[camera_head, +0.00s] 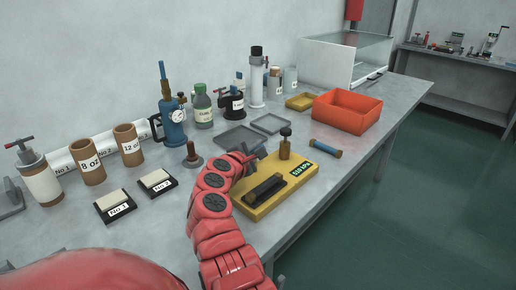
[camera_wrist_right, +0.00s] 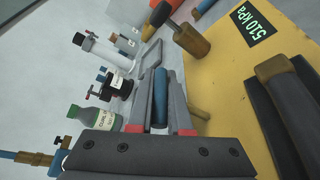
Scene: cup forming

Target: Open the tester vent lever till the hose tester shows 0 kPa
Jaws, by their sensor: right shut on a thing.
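The hose tester is a yellow base (camera_head: 292,190) with a black clamp block (camera_head: 265,187), a brass post with a dark knob (camera_head: 285,147) and a display (camera_head: 300,171). My right gripper (camera_head: 251,156) is at the tester's far left edge. In the wrist view its fingers (camera_wrist_right: 161,76) are shut on a blue bar (camera_wrist_right: 160,103), which seems to be the vent lever. A brass stub (camera_wrist_right: 199,112) shows beside the right finger. The lever's pivot is hidden. My left gripper is out of view.
Grey trays (camera_head: 240,136) lie behind the tester, and a stand with a peg (camera_head: 192,158) is to its left. A short blue hose (camera_head: 326,148) and an orange crate (camera_head: 347,110) are to its right. A green-labelled bottle (camera_head: 202,107) stands behind.

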